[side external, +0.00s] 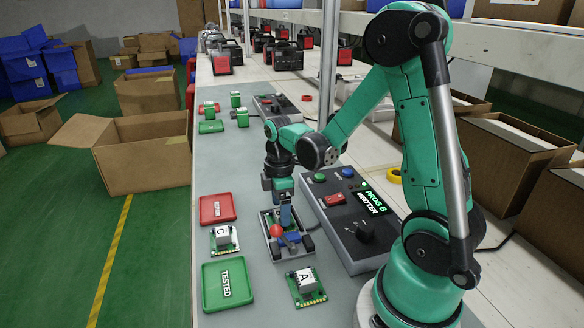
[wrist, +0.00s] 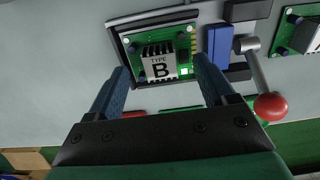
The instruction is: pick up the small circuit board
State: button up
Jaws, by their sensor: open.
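In the side view my gripper (side external: 285,215) points down over the grey fixture (side external: 288,257), hiding most of the board there. Two other boards, marked C (side external: 226,240) and A (side external: 308,286), lie on the bench either side of the fixture.
A red-knobbed lever (side external: 276,231) stands at the fixture. Right of it is a control box (side external: 345,225) reading PROG B WRITTEN. A red tray (side external: 218,208) and a green TESTED tray (side external: 228,284) lie on the left.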

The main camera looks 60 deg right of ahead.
jog(key=shift+f, duration=0.65)
grip_shut()
jog(key=shift+r, duration=0.1)
